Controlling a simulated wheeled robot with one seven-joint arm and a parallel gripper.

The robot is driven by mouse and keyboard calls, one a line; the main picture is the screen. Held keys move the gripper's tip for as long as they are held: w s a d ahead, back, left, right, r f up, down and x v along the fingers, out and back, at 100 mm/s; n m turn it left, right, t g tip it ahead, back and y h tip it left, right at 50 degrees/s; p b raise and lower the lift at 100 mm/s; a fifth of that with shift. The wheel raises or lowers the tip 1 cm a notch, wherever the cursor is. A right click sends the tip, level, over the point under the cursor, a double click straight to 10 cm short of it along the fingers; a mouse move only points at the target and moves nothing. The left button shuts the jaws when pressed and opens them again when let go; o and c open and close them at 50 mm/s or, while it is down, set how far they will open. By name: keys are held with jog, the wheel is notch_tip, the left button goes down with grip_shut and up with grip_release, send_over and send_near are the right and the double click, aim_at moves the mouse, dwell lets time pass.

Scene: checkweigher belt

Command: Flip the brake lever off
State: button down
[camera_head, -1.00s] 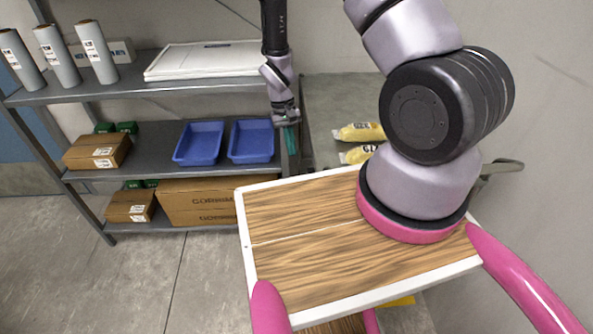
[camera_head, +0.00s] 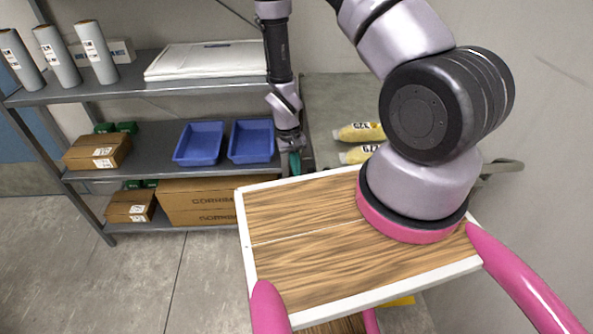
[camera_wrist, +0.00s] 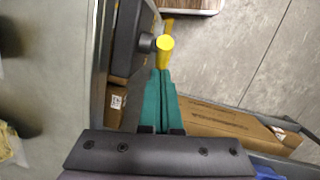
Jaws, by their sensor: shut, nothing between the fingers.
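The brake lever, a yellow-ended handle (camera_wrist: 165,43) on a dark pivot, shows in the wrist view at the side of the grey checkweigher frame. Its rounded yellow end lies just beyond my fingertips; I cannot tell whether they touch. My gripper (camera_wrist: 159,74) has teal fingers, pressed together and empty, pointing at the lever. In the head view my gripper (camera_head: 294,163) hangs between the shelf and the belt, and the lever cannot be made out there.
The grey belt (camera_head: 340,95) carries yellow bags (camera_head: 360,132). A metal shelf (camera_head: 140,150) at left holds blue trays (camera_head: 199,143) and cartons (camera_head: 97,150). In the wrist view a cardboard box (camera_wrist: 225,122) lies to the right below my fingers. Open floor (camera_head: 130,280) is at lower left.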

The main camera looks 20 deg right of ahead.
jog(key=shift+w+f+g, duration=0.1)
jog(key=shift+f+g, duration=0.2)
jog(key=shift+g, duration=0.6)
jog(key=shift+s+f+n+g+y, duration=0.2)
jog(key=shift+f+g, duration=0.4)
jog(key=shift+g, duration=0.55)
jog(key=shift+s+f+n+g+y, duration=0.1)
jog(key=shift+s+f+g+y, duration=0.15)
jog(key=shift+f+g, duration=0.6)
jog(key=shift+s+f+n+g+y, duration=0.15)
jog(key=shift+f+g+y, duration=0.15)
jog(key=shift+g, duration=1.1)
jog(key=shift+a, duration=0.1)
notch_tip(320, 180, up, 10)
jog(key=shift+s+f, duration=0.1)
